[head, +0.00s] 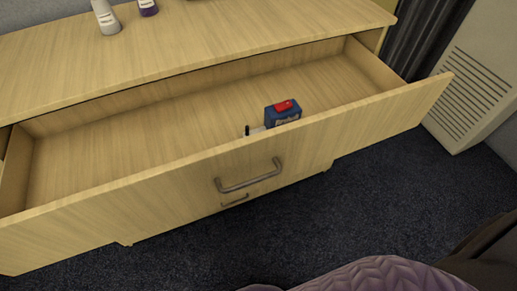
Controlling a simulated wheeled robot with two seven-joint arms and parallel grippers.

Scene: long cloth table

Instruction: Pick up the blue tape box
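A small blue box (284,118) with a red patch on top sits inside an open wooden drawer (190,115). It stands close behind the drawer's front panel (330,145), which hides its lower part. A small white item with a dark upright tip (248,131) is just left of the blue box, also mostly hidden by the panel. Neither of my grippers shows in the head view.
The wooden cabinet top (190,40) is above the drawer, with a white bottle (106,17) and a purple-and-white bottle (148,7) on it. The drawer front has a metal handle (249,183). A vented beige unit (475,85) stands at right. Dark carpet (350,205) lies in front.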

